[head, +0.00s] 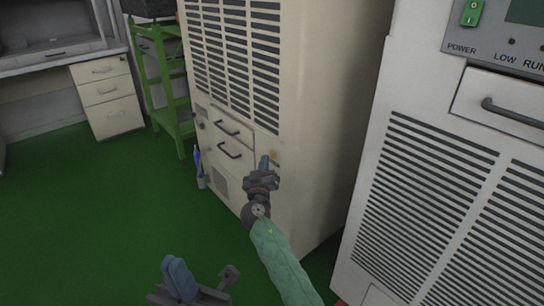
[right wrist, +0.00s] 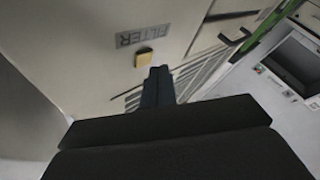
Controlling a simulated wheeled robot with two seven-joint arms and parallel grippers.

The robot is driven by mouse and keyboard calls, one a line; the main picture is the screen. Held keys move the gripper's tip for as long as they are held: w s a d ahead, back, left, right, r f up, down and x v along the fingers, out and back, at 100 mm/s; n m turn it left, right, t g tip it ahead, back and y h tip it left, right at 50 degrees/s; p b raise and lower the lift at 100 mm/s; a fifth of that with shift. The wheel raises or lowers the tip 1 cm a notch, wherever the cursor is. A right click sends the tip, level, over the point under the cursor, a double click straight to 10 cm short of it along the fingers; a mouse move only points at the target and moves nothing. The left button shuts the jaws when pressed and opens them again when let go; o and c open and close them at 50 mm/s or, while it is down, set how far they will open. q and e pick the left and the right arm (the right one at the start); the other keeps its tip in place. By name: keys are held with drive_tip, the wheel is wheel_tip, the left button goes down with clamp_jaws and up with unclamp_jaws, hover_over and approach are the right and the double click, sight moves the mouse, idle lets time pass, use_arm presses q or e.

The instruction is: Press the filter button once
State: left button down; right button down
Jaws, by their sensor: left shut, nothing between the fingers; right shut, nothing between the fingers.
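The filter button (right wrist: 144,58) is a small yellow square on the beige cabinet's panel. In the right wrist view it sits beside a FILTER label (right wrist: 142,34) that reads upside down. In the head view the yellow button (head: 274,155) shows just right of my right gripper's tips. My right gripper (head: 264,163) is shut and empty, its blue fingers near the panel. In the right wrist view its fingertips (right wrist: 158,72) appear just right of the button; I cannot tell whether they touch the panel. My left gripper (head: 178,278) is shut and empty, low at the bottom.
The beige cabinet (head: 310,100) has vent slots and dark handles. A grey-white cabinet (head: 375,150) with a POWER switch (head: 472,12) stands close on the right. A green stand (head: 160,80) and a desk with drawers (head: 108,95) are at the back left. Green floor (head: 80,210) is clear at left.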

drive_tip(key=shift+w+d+b, duration=0.2)
drive_tip(key=shift+d+b, duration=0.1)
drive_tip(key=shift+b, duration=0.1)
drive_tip(key=shift+w+d+b, duration=0.2)
drive_tip(key=shift+d+b, duration=0.1)
idle(0.7)
idle(0.4)
drive_tip(key=shift+a, duration=0.1)
drive_tip(key=shift+s+a+b, duration=0.45)
drive_tip(key=shift+a+b, duration=0.05)
